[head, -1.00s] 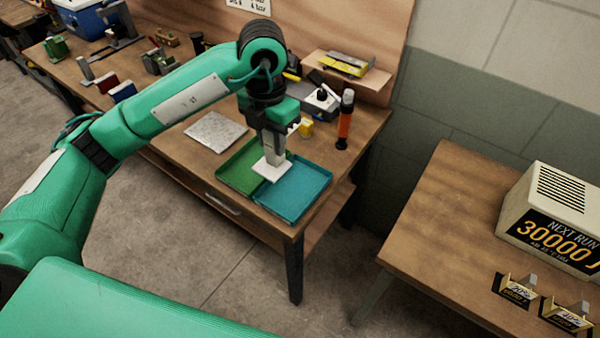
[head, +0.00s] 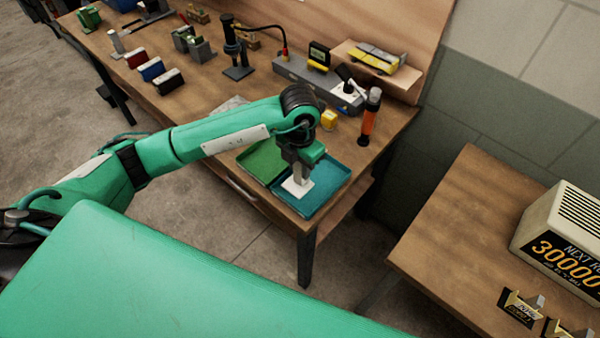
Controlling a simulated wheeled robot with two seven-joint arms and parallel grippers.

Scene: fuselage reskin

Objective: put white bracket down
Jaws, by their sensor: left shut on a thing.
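The white bracket (head: 297,188) is a small pale piece with a flat base, held under my left gripper (head: 298,173). The gripper points down and is shut on the bracket. The bracket is over the teal tray (head: 328,186), near the side that borders the green tray (head: 262,160). I cannot tell whether its base touches the tray floor. My left arm comes in from the left and hides part of the green tray. My right gripper is not in view.
An orange and black cylinder (head: 370,117) stands behind the trays, near a small yellow block (head: 328,120). A grey bench unit (head: 317,80) lies at the back. A second table (head: 460,230) at the right carries a sign box (head: 565,240), with a floor gap between the tables.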

